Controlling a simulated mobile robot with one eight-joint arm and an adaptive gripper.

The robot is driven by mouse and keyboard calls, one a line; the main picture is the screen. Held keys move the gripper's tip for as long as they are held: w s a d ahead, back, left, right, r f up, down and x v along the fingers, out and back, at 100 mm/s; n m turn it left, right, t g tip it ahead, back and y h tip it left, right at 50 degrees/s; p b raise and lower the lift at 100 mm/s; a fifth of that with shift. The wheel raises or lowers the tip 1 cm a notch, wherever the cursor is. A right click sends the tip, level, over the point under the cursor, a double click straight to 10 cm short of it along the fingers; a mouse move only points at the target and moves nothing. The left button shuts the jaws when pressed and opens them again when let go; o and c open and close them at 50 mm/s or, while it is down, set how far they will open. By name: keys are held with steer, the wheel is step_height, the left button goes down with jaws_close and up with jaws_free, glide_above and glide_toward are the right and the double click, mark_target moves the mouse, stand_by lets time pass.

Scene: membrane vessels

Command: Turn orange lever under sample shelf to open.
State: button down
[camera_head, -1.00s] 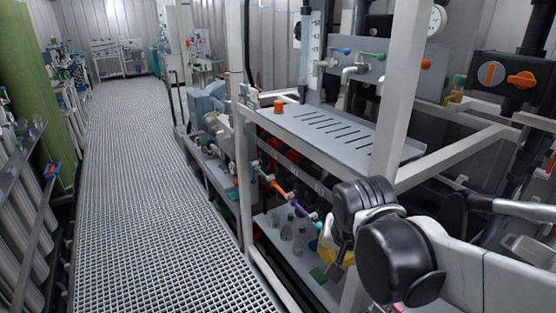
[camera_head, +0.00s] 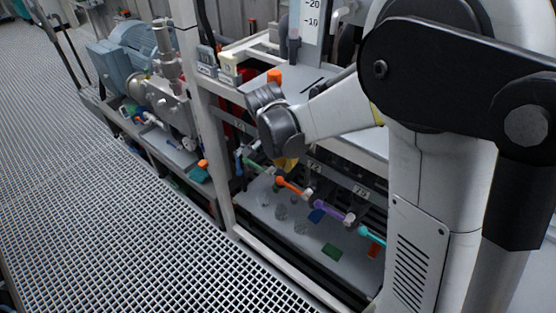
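The orange lever (camera_head: 291,186) sits in a row of coloured levers on a pipe beneath the sample shelf (camera_head: 296,88). It slants down to the right toward a grey fitting. A green lever (camera_head: 252,165) is to its left and a purple lever (camera_head: 328,210) to its right. My arm reaches in from the right, and its black wrist joint (camera_head: 276,122) is above and slightly left of the orange lever. My gripper's fingers do not show; the wrist hides what lies behind it. A yellow patch just below the wrist is too covered to identify.
A cyan lever (camera_head: 371,236) is further right in the row. A white frame post (camera_head: 212,140) stands to the left. Glass flasks stand on a lower shelf (camera_head: 262,208). A pump (camera_head: 135,55) is at the upper left. The grating floor (camera_head: 110,210) is clear.

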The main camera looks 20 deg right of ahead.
mark_target(292, 188)
steer(key=b+x, duration=0.1)
steer(key=x, duration=0.2)
steer(key=b+x, duration=0.1)
steer(key=x, duration=0.2)
steer(key=b+x, duration=0.1)
steer(key=x, duration=0.2)
steer(key=shift+s+d+f, duration=0.15)
steer(key=shift+s+f, duration=0.05)
steer(key=shift+f, duration=0.05)
